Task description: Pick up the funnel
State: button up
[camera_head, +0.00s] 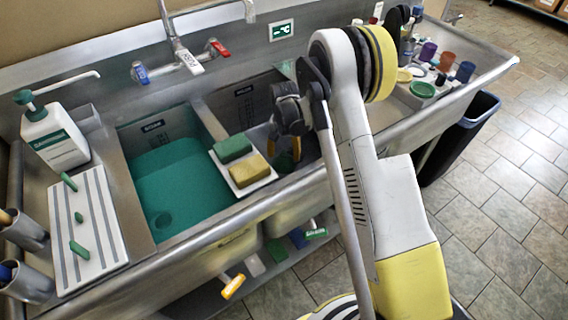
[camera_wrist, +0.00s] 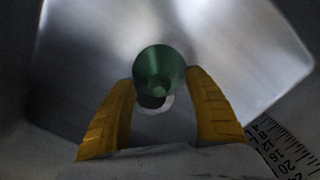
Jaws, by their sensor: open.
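The green funnel (camera_wrist: 160,65) shows in the wrist view over the metal basin floor, its wide round mouth facing the camera. A dark patch and a pale ring show just below it. My gripper (camera_wrist: 160,78) is open, with one yellow finger on each side of the funnel's lower half. I cannot tell whether either finger touches it. In the head view my gripper (camera_head: 286,158) reaches down into the right-hand sink basin (camera_head: 240,105).
Metal walls enclose my gripper, with a ruler scale (camera_wrist: 284,150) at lower right in the wrist view. A white tray with green and yellow sponges (camera_head: 250,170) sits on the divider beside the teal-filled basin (camera_head: 175,180). Cups and bottles crowd the right drainboard.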

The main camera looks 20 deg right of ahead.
jog(key=shift+f, duration=0.1)
jog(key=c, duration=1.2)
jog(key=shift+c, duration=0.2)
